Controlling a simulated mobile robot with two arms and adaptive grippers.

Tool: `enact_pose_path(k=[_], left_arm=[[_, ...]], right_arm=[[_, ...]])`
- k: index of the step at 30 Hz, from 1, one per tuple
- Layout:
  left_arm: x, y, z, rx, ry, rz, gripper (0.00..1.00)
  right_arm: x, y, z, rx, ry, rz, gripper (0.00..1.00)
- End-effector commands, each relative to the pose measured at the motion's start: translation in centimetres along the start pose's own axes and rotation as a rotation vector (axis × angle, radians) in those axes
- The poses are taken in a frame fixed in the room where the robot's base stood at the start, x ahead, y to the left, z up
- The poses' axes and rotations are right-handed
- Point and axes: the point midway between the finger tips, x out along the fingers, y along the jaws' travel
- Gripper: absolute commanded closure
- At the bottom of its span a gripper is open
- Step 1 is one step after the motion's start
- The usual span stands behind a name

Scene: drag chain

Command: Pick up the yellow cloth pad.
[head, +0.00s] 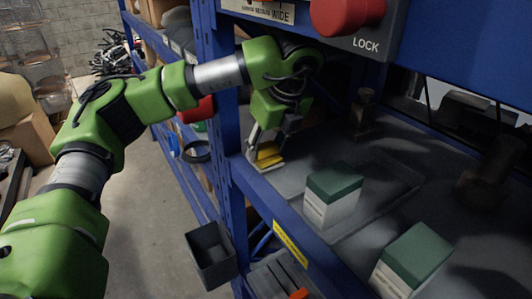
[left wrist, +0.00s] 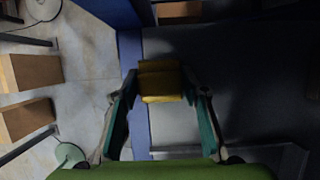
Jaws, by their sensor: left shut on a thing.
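The yellow cloth pad (head: 268,157) is at the left front corner of the grey shelf in the head view, beside the blue upright. My left gripper (head: 266,146) points down and is shut on the pad. In the left wrist view, the yellow cloth pad (left wrist: 160,81) sits between the tips of my left gripper (left wrist: 159,88), in front of the dark shelf surface and the blue edge. I cannot tell whether the pad still touches the shelf. My right gripper is not in view.
Two green-and-white boxes (head: 333,194) (head: 413,260) stand on the shelf (head: 376,215) to the right. A dark metal part (head: 364,112) stands behind. A grey bin (head: 211,254) hangs below the shelf edge.

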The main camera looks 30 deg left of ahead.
Motion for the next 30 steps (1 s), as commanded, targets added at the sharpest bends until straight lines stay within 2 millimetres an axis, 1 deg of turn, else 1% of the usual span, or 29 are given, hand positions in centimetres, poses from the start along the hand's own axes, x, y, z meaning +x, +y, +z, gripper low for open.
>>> enact_pose_path(k=[1, 4, 15, 21, 25, 30], left_arm=[[0.4, 1.0, 0.0, -0.001, -0.001, 0.001, 0.80], [0.4, 2.9, -0.1, -0.001, -0.002, -0.001, 0.80], [0.1, 11.0, -0.3, -0.004, -0.004, -0.001, 0.80], [0.0, 14.8, -0.5, -0.003, -0.003, -0.001, 0.80], [-0.1, 16.5, -0.5, -0.003, -0.003, 0.000, 0.80], [-0.1, 17.6, -0.7, -0.001, -0.001, 0.001, 0.80]], right_arm=[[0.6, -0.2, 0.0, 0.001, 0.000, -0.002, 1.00], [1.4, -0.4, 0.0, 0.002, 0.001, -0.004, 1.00], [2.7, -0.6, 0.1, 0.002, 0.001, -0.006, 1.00], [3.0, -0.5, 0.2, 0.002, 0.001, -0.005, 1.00], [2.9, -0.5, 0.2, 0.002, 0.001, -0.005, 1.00], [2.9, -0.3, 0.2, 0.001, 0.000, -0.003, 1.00]])
